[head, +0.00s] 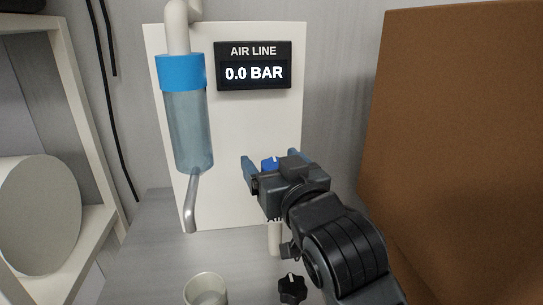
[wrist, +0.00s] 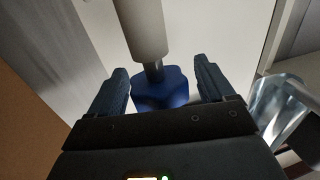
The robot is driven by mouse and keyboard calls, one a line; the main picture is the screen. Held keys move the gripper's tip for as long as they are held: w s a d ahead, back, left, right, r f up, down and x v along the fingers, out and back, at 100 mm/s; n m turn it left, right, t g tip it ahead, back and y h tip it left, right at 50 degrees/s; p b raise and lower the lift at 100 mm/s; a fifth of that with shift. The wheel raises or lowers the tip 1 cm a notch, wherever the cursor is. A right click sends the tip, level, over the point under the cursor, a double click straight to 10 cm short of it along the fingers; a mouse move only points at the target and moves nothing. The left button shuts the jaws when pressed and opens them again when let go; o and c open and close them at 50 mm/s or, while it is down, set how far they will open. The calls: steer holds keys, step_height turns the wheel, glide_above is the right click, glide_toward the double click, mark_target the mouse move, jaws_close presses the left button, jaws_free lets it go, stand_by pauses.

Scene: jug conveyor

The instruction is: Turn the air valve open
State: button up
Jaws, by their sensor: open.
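The air valve has a blue knob (wrist: 160,88) on a dark stem below a pale pipe (wrist: 143,30) in the wrist view. In the head view, only a small part of the blue knob (head: 269,163) shows behind my gripper (head: 270,158). My gripper is open, and in the wrist view its two blue fingers (wrist: 160,82) stand on either side of the knob, with gaps visible between them and it. The display (head: 254,66) on the white panel reads AIR LINE, 0.0 BAR.
A clear cylinder with a blue cap (head: 188,120) and a bent metal tube hangs left of the valve. A cup (head: 205,289) and a black knob (head: 292,288) are at the bottom. A brown board (head: 460,120) stands at right, a shelf (head: 75,130) at left.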

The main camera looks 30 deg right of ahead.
steer(key=shift+w, duration=0.35)
steer(key=shift+c, duration=0.4)
steer(key=c, duration=0.9)
